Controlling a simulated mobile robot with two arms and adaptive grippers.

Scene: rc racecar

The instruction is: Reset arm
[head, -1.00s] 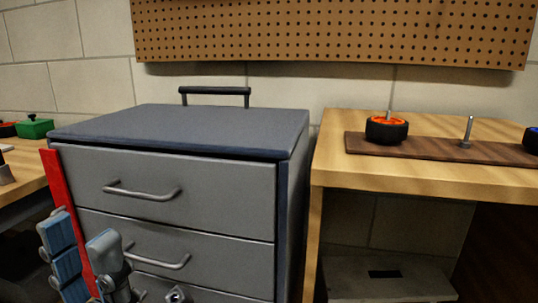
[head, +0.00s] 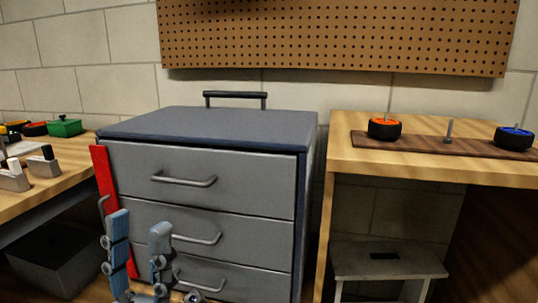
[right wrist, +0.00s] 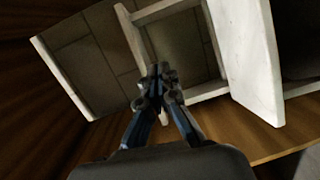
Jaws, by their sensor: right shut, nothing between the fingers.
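My left gripper (head: 139,224) is in the lower left of the head view, in front of the grey drawer cabinet (head: 215,167). Its two blue-grey fingers point up and stand apart, with nothing seen between them. My right gripper (right wrist: 157,82) shows only in the right wrist view. Its fingers meet at the tips and hold nothing. It points toward a pale stool-like frame (right wrist: 255,55); I cannot tell the distance.
A red strip (head: 105,185) stands at the cabinet's left edge. The right table (head: 430,176) bears a brown board with an orange-hubbed wheel (head: 384,127) and a blue-hubbed wheel (head: 513,138). A stool (head: 388,263) stands under it. The left table (head: 60,178) holds a green box (head: 65,127).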

